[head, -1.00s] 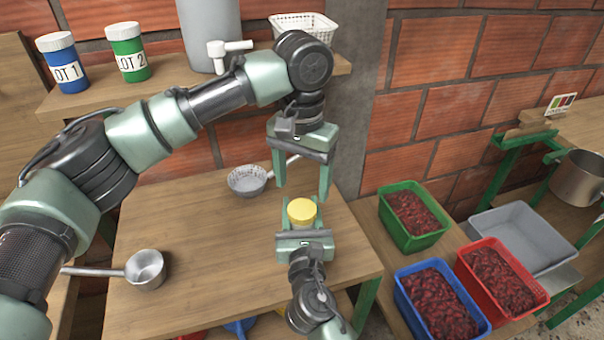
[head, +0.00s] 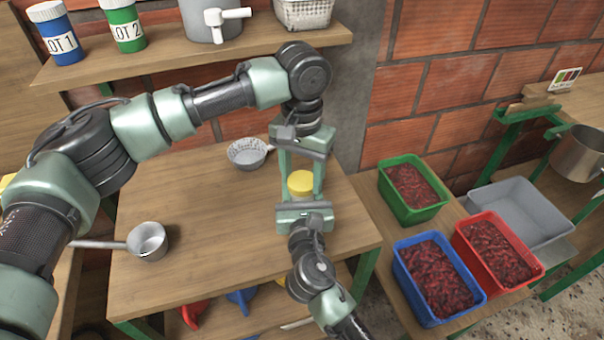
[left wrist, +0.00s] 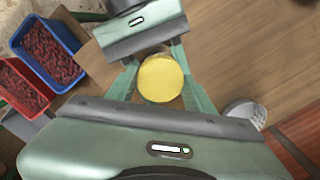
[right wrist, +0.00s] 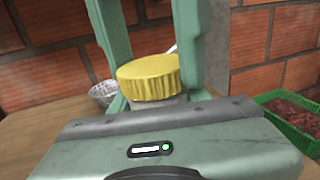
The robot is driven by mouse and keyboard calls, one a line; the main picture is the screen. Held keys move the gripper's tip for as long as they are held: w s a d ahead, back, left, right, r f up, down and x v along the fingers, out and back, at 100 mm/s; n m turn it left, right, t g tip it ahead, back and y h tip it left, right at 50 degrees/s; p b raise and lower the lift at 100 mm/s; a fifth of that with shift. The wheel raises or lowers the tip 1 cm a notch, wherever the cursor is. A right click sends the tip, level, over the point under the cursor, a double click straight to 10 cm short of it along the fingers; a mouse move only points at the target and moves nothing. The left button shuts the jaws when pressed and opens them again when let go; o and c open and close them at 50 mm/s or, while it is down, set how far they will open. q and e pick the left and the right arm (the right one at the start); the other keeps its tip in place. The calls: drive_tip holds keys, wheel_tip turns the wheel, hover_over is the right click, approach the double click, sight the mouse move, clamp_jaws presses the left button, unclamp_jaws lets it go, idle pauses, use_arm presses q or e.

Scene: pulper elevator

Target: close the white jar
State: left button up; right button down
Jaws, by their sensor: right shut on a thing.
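The white jar (right wrist: 158,99) stands on the wooden table with a ribbed yellow lid (head: 301,182) on top. Only a little of its pale body shows under the lid in the right wrist view; I cannot tell whether the lid is screwed tight. My right gripper (head: 303,203) comes from the front, low, and is shut on the jar below the lid. My left gripper (head: 301,180) points down from above, its open fingers on either side of the lid. The lid also shows between these fingers in the left wrist view (left wrist: 161,78), with gaps at the sides.
A strainer (head: 247,153) lies behind on the table (head: 210,230), and a small pot (head: 148,240) stands at the left. Green (head: 413,190), blue (head: 440,287) and red (head: 497,255) crates with red fruit are at the right. A shelf runs along the wall behind.

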use_arm(q)
drive_tip(key=shift+c, duration=1)
drive_tip(key=shift+m, duration=0.8)
drive_tip(key=o, duration=1.5)
drive_tip(key=shift+o, duration=0.2)
drive_tip(key=shift+r, duration=0.1)
drive_tip(key=shift+r, duration=2.2)
drive_tip(key=shift+c, duration=0.3)
wheel_tip(320, 180, up, 4)
drive_tip(key=m, duration=0.3)
